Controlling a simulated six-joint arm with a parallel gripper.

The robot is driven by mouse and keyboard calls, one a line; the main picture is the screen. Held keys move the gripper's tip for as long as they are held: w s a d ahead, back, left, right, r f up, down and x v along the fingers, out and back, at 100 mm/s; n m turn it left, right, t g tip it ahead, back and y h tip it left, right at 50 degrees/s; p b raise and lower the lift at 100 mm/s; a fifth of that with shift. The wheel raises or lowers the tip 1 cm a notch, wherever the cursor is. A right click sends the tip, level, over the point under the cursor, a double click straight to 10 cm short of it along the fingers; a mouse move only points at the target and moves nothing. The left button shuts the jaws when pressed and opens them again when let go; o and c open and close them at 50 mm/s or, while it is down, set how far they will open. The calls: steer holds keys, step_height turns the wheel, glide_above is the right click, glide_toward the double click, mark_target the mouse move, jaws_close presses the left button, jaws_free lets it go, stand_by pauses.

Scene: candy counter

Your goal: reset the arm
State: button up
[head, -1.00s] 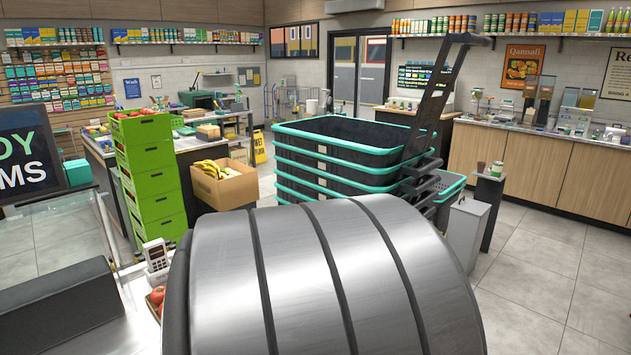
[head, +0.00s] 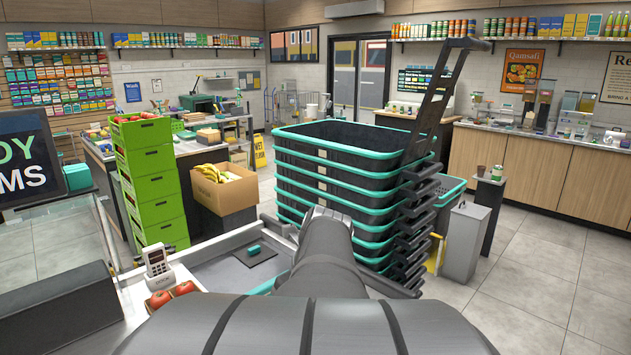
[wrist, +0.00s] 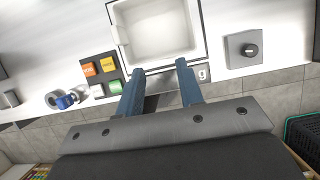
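My gripper (wrist: 160,70) shows in the wrist view as two blue fingers spread apart with nothing between them. The fingertips lie at the near edge of a white square tray (wrist: 158,30) on a white counter. I cannot tell whether they touch it. In the head view my arm stretches forward from the bottom edge, and its far end is beside the stacked baskets in the picture. My gripper's fingers cannot be made out there.
In the head view, stacked black baskets (head: 340,160) stand beyond my arm, green crates (head: 150,185) at left. A card reader (head: 158,266) and red fruits (head: 172,294) are near the counter's front.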

steer(key=w+a+f, duration=0.2)
steer(key=w+a, duration=0.8)
steer(key=w, duration=0.2)
steer(key=w+a+f, duration=0.2)
steer(key=w+a, duration=0.7)
steer(key=w, duration=0.3)
steer(key=shift+w+a+f, duration=0.15)
steer(key=shift+w+a, duration=0.1)
steer(key=shift+a, duration=0.1)
stand_by(1.4)
